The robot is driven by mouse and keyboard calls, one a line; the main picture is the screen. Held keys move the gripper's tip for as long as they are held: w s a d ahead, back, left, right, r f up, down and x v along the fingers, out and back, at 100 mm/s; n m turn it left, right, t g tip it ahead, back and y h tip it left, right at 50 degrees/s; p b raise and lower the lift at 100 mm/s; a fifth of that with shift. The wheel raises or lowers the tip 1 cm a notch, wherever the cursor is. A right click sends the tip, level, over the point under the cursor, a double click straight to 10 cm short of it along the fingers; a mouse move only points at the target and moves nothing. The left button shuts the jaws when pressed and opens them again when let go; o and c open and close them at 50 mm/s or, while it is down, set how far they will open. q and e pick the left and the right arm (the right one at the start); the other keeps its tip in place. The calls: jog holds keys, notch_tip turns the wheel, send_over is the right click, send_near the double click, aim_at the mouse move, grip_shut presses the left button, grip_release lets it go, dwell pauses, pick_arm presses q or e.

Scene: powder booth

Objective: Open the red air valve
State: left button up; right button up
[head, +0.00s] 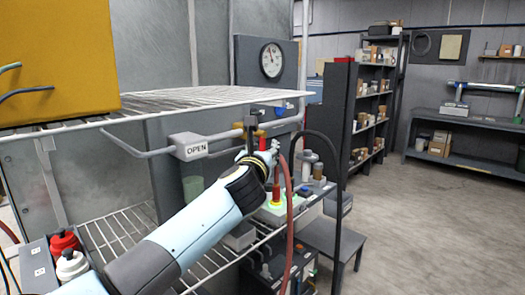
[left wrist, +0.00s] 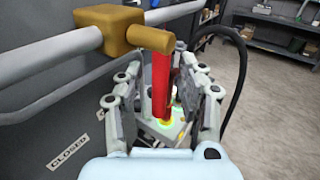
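The red air valve handle (left wrist: 161,84) hangs down from a brass fitting (left wrist: 109,27) on a grey pipe in the left wrist view. The handle also shows in the head view (head: 276,178), partly behind my gripper. My left gripper (left wrist: 168,78) is open. Its two fingers stand on either side of the red handle, with a visible gap to the left finger. In the head view my left gripper (head: 270,155) is at the valve. My right gripper is out of view.
A white wire shelf (head: 150,105) lies above my left arm. A red hose (head: 290,205) and a black hose (head: 337,200) hang right of the valve. A pressure gauge (head: 271,60) is behind. Open floor (head: 430,230) lies to the right.

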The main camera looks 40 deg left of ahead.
pick_arm(q)
jog(key=shift+c, duration=0.5)
grip_shut()
jog(key=shift+w+f, duration=0.1)
jog(key=m+g+p, duration=0.1)
jog(key=g+p, duration=0.1)
jog(key=p, duration=0.1)
jog(key=s+m+g+h+p, duration=0.1)
jog(key=g+p, duration=0.1)
jog(key=p, duration=0.2)
jog(key=s+m+g+p, duration=0.1)
jog(key=p, duration=0.2)
jog(key=shift+s+a+r+g+h, duration=0.1)
jog(key=shift+s+r+g+h, duration=0.15)
jog(key=shift+g+h, duration=0.15)
